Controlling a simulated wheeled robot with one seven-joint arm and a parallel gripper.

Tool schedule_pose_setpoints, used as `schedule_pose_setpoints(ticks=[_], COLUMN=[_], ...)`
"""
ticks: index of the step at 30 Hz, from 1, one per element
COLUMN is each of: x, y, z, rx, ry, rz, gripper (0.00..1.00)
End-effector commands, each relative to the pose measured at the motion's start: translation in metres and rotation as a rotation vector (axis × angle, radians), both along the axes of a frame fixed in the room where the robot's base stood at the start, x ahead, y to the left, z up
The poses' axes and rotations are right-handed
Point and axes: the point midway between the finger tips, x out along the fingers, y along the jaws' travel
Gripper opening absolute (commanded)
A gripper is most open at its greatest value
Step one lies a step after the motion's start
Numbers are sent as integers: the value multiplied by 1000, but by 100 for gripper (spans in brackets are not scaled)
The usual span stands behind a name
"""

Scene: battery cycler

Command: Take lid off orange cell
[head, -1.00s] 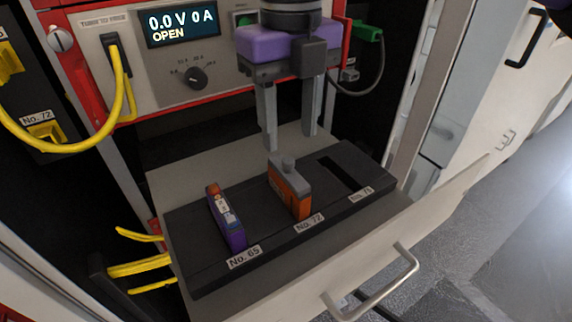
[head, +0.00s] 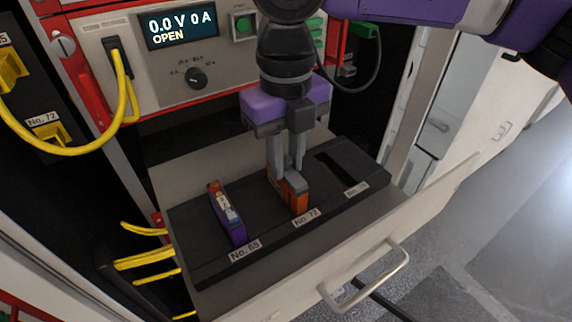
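The orange cell (head: 296,201) stands upright in the middle slot, labelled No. 72, of the black holder. Its grey lid (head: 285,184) is on top, partly hidden by my gripper. My gripper (head: 287,174) points down over the cell, with its two fingers close together at the lid. The fingers seem to be around the lid's knob, which is hidden between them. Whether they press on it is hard to make out.
A purple cell (head: 228,218) stands in the No. 65 slot to the left. The right slot (head: 343,168) is empty. The black holder (head: 265,233) sits in an open drawer with a handle (head: 372,284). Behind is the cycler panel (head: 176,66), reading 0.0 V 0 A OPEN, with yellow cables at left.

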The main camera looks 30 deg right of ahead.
Motion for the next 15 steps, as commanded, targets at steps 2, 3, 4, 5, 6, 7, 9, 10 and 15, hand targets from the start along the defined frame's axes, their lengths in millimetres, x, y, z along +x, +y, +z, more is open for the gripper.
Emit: schedule_pose_setpoints(ticks=[2,3,4,5,6,7,9,10,15], x=[0,0,0,0,0,0,0,0,0], y=[0,0,0,0,0,0,0,0,0], z=[0,0,0,0,0,0,0,0,6], rx=[0,0,0,0,0,0,0,0,-1], ry=[0,0,0,0,0,0,0,0,-1], rz=[0,0,0,0,0,0,0,0,-1], gripper=[0,0,0,0,0,0,0,0,0])
